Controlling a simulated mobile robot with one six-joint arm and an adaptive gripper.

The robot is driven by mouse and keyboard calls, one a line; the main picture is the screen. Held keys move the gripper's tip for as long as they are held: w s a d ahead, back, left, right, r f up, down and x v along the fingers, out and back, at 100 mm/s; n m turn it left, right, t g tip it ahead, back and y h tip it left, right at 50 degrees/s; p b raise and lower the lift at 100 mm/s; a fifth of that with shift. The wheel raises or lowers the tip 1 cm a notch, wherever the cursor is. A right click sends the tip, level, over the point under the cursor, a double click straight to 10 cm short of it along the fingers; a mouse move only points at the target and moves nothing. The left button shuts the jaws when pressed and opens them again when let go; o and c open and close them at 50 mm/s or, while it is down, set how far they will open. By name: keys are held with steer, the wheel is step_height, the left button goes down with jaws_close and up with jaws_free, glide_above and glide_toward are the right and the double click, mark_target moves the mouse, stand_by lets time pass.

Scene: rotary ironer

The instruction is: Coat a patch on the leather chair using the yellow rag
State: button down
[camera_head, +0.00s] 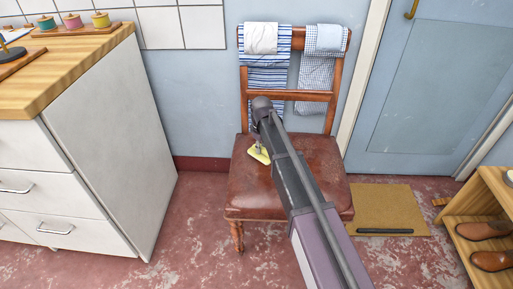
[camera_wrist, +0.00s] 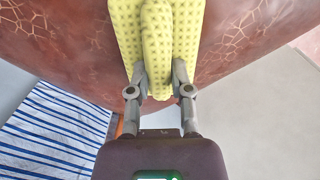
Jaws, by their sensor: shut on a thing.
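The leather chair (camera_head: 244,190) stands against the blue wall, with a brown leather seat and a wooden back frame. Fine cracks show across its leather seat (camera_wrist: 75,45) in the wrist view. My gripper (camera_wrist: 159,88) is shut on the yellow rag (camera_wrist: 155,40), pinching a raised fold of it. The rag (camera_head: 259,154) lies over the back left part of the seat and looks to be touching the leather. My arm hides the middle and right of the seat in the head view. I cannot make out any coated patch.
Striped and checked cloths (camera_head: 266,75) (camera_head: 318,70) hang over the chair back. A white drawer cabinet (camera_head: 110,130) with a wooden top stands at left. A doormat (camera_head: 395,205), a blue door (camera_head: 430,90) and a shoe shelf (camera_head: 465,215) are at right.

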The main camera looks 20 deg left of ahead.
steer(key=shift+w+d, duration=0.2)
steer(key=shift+d, duration=0.65)
steer(key=shift+d, duration=0.1)
steer(key=shift+w+d, duration=0.25)
steer(key=shift+d, duration=0.55)
steer(key=shift+w+d, duration=0.2)
steer(key=shift+d, duration=0.55)
steer(key=shift+w+d, duration=0.2)
steer(key=shift+d, duration=0.65)
steer(key=shift+w+d, duration=0.2)
steer(key=shift+d, duration=0.65)
steer(key=shift+w+d, duration=0.25)
steer(key=shift+d, duration=0.55)
steer(key=shift+w+d, duration=0.2)
steer(key=shift+d, duration=0.6)
steer(key=shift+d, duration=0.1)
steer(key=shift+w+d, duration=0.2)
steer(key=shift+d, duration=0.6)
steer(key=shift+w+d, duration=0.2)
steer(key=shift+d, duration=0.6)
